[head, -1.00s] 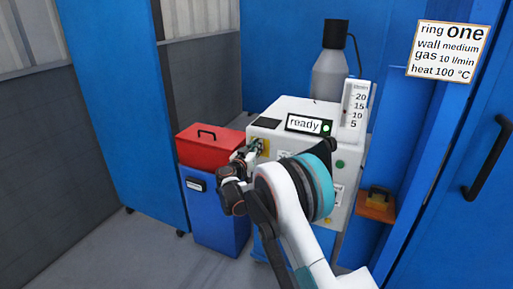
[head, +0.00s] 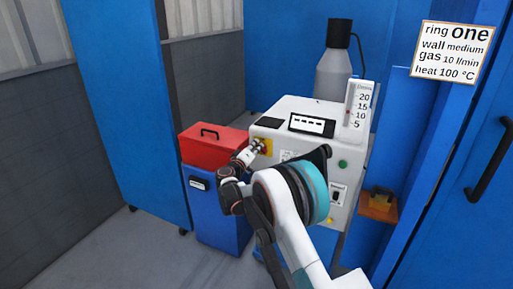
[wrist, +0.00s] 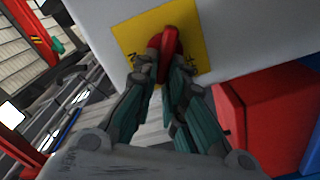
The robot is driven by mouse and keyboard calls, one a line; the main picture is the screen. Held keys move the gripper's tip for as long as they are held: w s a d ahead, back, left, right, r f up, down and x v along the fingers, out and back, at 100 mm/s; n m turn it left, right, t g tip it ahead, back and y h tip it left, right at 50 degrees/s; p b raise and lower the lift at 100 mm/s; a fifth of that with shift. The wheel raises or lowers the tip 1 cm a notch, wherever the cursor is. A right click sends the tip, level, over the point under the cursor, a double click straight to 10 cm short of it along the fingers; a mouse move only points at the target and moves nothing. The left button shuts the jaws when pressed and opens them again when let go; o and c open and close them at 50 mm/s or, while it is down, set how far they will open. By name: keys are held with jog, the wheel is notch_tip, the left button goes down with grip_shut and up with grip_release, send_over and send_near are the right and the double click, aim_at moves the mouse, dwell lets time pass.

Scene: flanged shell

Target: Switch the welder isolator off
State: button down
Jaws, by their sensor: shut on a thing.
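The welder isolator is a red handle (wrist: 169,42) on a yellow plate (wrist: 197,22), seen close up in the wrist view. In the head view the yellow plate (head: 267,146) is on the front of the white welder cabinet (head: 300,107), at its upper left. My gripper (wrist: 165,68) has its fingers on both sides of the red handle and is shut on it. In the head view my gripper (head: 257,149) reaches the plate from the lower left and hides part of it. The cabinet's display (head: 311,124) shows only dashes. Print on the plate is too partly covered to read.
A red toolbox (head: 212,142) on a blue cabinet (head: 213,205) stands close to the left of my gripper. A gas bottle (head: 331,76) and flow gauge (head: 357,103) are at the back. A sign (head: 451,50) hangs at the right. Grey floor is open at left.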

jog(key=shift+a+f+n, duration=0.1)
jog(key=shift+f+n, duration=0.1)
jog(key=shift+n, duration=0.95)
jog(key=shift+a+f+n, duration=0.1)
jog(key=shift+f+n, duration=0.1)
jog(key=shift+n, duration=0.9)
jog(key=shift+f+n, duration=0.2)
jog(key=shift+n, duration=0.95)
jog(key=c, duration=1.7)
grip_release()
jog(key=shift+o, duration=0.2)
jog(key=v, duration=1.2)
